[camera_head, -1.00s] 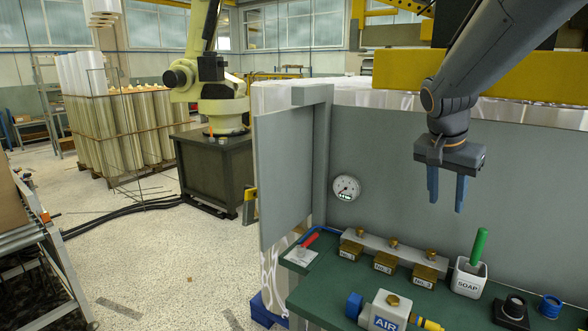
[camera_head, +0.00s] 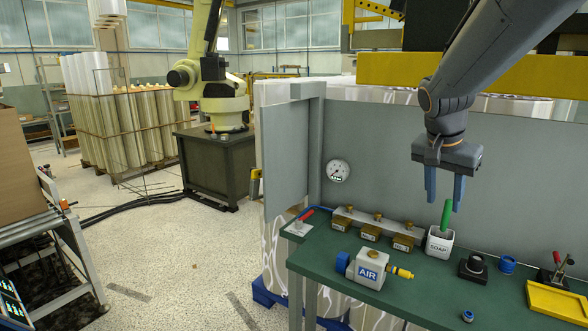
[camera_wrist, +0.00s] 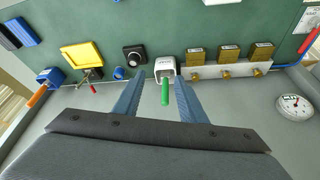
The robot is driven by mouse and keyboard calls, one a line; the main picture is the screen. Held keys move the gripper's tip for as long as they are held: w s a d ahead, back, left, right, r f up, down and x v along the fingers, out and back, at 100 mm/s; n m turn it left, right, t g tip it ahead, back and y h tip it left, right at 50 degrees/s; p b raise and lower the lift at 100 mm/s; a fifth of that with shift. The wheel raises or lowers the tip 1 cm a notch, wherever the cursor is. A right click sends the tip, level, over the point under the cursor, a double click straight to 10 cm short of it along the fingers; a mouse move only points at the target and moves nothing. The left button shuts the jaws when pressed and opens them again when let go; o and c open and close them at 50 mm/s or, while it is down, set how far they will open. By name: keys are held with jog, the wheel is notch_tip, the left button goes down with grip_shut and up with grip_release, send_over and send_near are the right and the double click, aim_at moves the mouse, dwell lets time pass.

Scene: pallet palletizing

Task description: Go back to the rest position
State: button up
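My gripper (camera_head: 444,186) hangs from my arm above the green workbench (camera_head: 340,285), in front of the grey back panel. Its two blue fingers point down and stand apart with nothing between them. In the wrist view the gripper (camera_wrist: 160,105) also shows its fingers spread. The white SOAP cup (camera_head: 439,242) with a green-handled tool (camera_head: 446,213) stands upright on the bench below the gripper. In the wrist view the green handle (camera_wrist: 165,90) appears between the fingers but lies farther away, on the bench side.
The AIR unit (camera_head: 368,267), brass blocks (camera_head: 370,233), black button (camera_head: 473,266) and yellow tray (camera_head: 556,303) sit on the bench. A gauge (camera_head: 337,170) is on the panel. A cart (camera_head: 50,230) stands at left. The floor (camera_head: 190,270) between is open.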

jog(key=s+a+f+n+g+y+b, duration=0.1)
jog(key=s+a+f+n+b, duration=0.2)
jog(key=s+a+f, duration=0.2)
jog(key=s+a+f+n+g+y+b, duration=0.1)
jog(key=s+a+f+n+b, duration=0.2)
jog(key=f, duration=0.8)
jog(key=s+a+f+n+y+b, duration=0.1)
jog(key=s+a+f+n+b, duration=0.2)
jog(key=s+a+f, duration=0.4)
jog(key=s+f+n, duration=0.1)
jog(key=s+f, duration=0.1)
jog(key=s, duration=0.1)
jog(key=shift+s+a+g, duration=0.2)
jog(key=shift+s+g, duration=0.15)
jog(key=shift+g, duration=0.05)
